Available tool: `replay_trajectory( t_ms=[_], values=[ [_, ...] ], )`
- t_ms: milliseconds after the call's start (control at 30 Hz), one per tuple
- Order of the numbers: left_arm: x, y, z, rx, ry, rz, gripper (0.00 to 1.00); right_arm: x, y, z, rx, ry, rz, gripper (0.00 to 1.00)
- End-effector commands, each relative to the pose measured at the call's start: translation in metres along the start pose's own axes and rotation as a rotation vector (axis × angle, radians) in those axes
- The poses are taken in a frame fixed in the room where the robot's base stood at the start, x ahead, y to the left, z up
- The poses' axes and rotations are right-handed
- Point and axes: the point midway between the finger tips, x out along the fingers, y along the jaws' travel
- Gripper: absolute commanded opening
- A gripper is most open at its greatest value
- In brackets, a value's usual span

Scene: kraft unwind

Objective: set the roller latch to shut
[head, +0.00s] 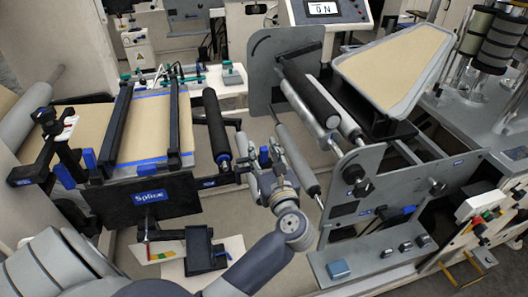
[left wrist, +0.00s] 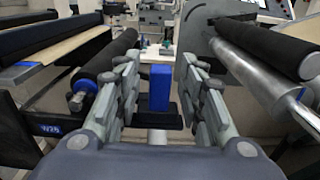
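My left gripper (head: 264,160) is in the middle of the head view, between the splice table and the grey roller frame. In the left wrist view the gripper (left wrist: 160,85) is open, with one finger on each side of an upright blue block (left wrist: 160,88) on a black base. The block looks like the handle of the roller latch; gaps show between it and both fingers. In the head view the fingers largely hide this handle. I cannot tell the latch's setting. My right gripper is not in view.
A black roller (head: 216,125) is close on the left, beside the splice table (head: 148,125). Grey rollers (head: 297,160) and the side plate (head: 350,195) stand close on the right. A black bracket (head: 203,250) is below left. A display panel (head: 323,10) is behind.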

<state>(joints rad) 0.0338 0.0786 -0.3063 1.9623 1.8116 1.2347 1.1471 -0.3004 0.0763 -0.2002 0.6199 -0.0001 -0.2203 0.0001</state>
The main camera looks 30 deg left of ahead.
Motion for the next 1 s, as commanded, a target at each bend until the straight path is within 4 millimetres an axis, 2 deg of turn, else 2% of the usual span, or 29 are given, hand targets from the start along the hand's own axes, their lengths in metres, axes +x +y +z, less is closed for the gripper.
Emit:
replay_trajectory(
  t_ms=[33,133,167,367,700,1000],
  values=[
    [0.0,0.0,0.0,0.0,0.0,0.0,0.25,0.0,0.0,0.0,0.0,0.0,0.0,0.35],
    [0.0,0.0,0.0,0.0,0.0,0.0,0.03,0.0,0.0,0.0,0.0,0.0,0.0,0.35],
    [0.0,0.0,0.0,0.0,0.0,0.0,0.0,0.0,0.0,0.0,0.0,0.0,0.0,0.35],
    [-0.001,0.003,-0.001,0.0,0.001,0.0,0.0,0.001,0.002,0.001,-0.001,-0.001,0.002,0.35],
    [-0.001,0.052,-0.001,0.002,0.002,0.004,0.0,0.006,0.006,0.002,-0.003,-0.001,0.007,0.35],
    [0.0,0.056,0.0,0.003,0.0,0.006,0.0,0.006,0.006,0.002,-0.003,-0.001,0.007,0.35]
  ],
)
